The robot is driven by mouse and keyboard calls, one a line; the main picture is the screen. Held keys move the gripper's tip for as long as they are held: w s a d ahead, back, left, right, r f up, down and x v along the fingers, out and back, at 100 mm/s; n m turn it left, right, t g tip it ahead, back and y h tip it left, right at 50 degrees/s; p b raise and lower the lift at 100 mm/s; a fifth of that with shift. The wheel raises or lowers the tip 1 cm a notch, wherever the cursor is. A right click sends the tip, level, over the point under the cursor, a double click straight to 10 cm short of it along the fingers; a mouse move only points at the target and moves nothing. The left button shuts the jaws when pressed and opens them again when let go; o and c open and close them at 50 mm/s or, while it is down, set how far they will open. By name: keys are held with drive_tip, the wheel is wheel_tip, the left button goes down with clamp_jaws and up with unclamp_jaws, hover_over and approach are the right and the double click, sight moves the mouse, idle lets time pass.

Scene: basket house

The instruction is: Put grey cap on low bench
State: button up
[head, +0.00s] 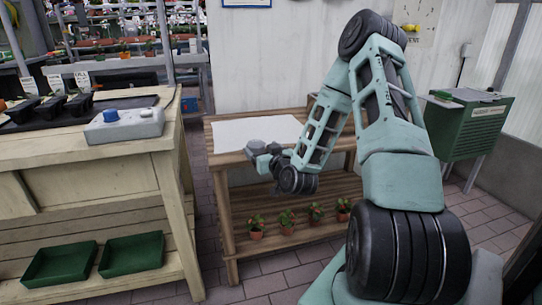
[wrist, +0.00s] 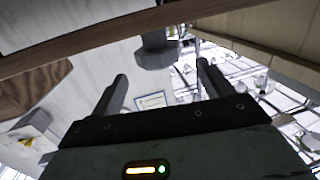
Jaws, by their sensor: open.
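A grey cap (wrist: 155,50) shows in the wrist view just beyond and between my fingertips, by a wooden edge. In the head view a small grey piece that looks like the cap (head: 257,144) is at the front edge of the low wooden bench (head: 226,160), which has a white sheet on top. My gripper (head: 265,162) is at that front edge, low against the bench top. It also shows in the wrist view (wrist: 161,73), its two fingers apart with a gap before the cap. I cannot tell exactly what the cap rests on.
Several potted plants (head: 286,219) stand on the bench's lower shelf. A taller pale wooden table (head: 90,158) at left holds a grey box with a blue knob (head: 124,123) and black trays. A green cabinet (head: 470,135) stands at right. The white sheet (head: 235,133) looks mostly bare.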

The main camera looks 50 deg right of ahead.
drive_tip(key=p+v, duration=0.5)
drive_tip(key=v, duration=0.2)
drive_tip(key=w+a+n+g+y, duration=0.1)
drive_tip(key=w+a+n+y, duration=0.2)
drive_tip(key=a, duration=0.4)
drive_tip(key=w+a+n+g+y, duration=0.2)
drive_tip(key=w+a+y, duration=0.15)
drive_tip(key=a, duration=0.35)
drive_tip(key=s+a+r+n+g+y, duration=0.1)
drive_tip(key=s+a+n+g, duration=0.1)
drive_tip(key=a, duration=0.5)
drive_tip(key=s+a+r+n+g+y, duration=0.1)
drive_tip(key=s+a+g+y, duration=0.15)
drive_tip(key=a, duration=0.35)
drive_tip(key=s+a+r+n+g+h, duration=0.1)
drive_tip(key=s+a+r+g, duration=0.1)
drive_tip(key=s, duration=0.6)
drive_tip(key=s+a+r+n+g+h, duration=0.1)
drive_tip(key=s+a+r+g, duration=0.2)
drive_tip(key=s+a, duration=0.3)
drive_tip(key=s+a+r+n+g+h, duration=0.1)
drive_tip(key=s+a+r+g, duration=0.2)
drive_tip(key=s, duration=0.7)
drive_tip(key=shift+s+a+n+g, duration=0.3)
drive_tip(key=shift+a+n+g, duration=0.1)
drive_tip(key=shift+a, duration=0.15)
